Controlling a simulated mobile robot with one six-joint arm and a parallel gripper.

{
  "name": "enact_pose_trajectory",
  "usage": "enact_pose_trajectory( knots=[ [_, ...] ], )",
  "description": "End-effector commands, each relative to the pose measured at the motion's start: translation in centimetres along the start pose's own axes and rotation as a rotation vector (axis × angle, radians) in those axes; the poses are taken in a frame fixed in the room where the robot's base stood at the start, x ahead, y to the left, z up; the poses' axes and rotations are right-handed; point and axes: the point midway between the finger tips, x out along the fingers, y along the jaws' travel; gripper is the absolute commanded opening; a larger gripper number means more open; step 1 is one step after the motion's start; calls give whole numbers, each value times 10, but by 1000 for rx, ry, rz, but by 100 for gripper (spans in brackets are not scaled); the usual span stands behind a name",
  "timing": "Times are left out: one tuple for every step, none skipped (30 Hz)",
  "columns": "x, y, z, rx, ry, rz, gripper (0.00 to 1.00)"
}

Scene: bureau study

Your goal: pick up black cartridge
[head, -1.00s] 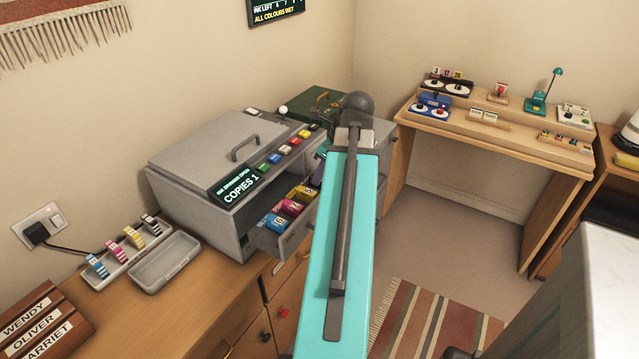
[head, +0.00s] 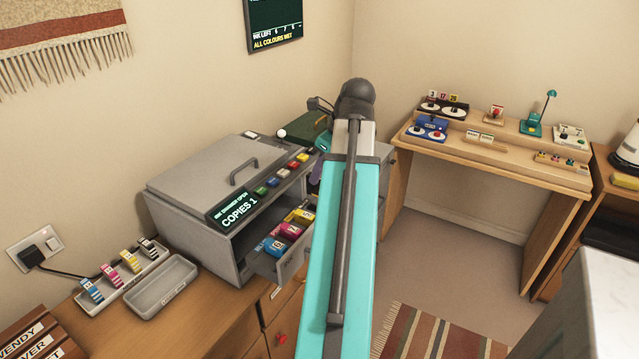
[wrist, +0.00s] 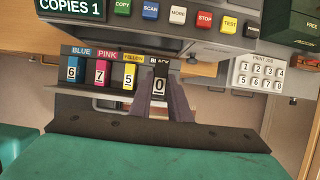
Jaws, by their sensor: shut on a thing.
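The black cartridge (wrist: 159,86), marked 0, stands upright between the two fingers of my gripper (wrist: 160,78) in the wrist view. My gripper is shut on it. It is in line with the black slot label of the ink drawer (wrist: 100,88); I cannot tell whether it is clear of the drawer. The blue cartridge (wrist: 73,72), pink cartridge (wrist: 101,75) and yellow cartridge (wrist: 129,78) stand in the drawer to its left. In the head view the open drawer (head: 292,263) shows, but my arm hides the black cartridge and most of my gripper.
The grey copier (head: 205,155) stands above the drawer, with its coloured button row close over my gripper in the wrist view. A tray of cartridges (head: 128,278) and an open grey case (head: 160,287) lie left on the desk. A keypad (wrist: 259,74) is at right.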

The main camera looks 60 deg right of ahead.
Motion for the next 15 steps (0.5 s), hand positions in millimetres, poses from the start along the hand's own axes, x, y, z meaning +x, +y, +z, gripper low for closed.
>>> enact_pose_trajectory(
  knots=[
    [-4,-1,2,0,-1,-1,0],
    [-6,-1,3,0,0,0,0],
    [-9,-1,4,0,0,0,0],
    [-10,0,4,0,0,0,0],
    [-11,0,5,0,0,0,0],
    [-13,0,5,0,0,0,0],
    [-13,0,6,0,0,0,0],
    [-14,0,6,0,0,0,0],
    [-14,0,6,1,0,1,0],
    [-14,0,6,1,0,1,0],
    [-14,0,6,1,0,1,0],
    [-14,0,6,1,0,1,0],
    [-14,0,6,1,0,1,0],
    [-14,0,6,1,0,1,0],
    [-14,0,6,0,0,1,0]
  ],
)
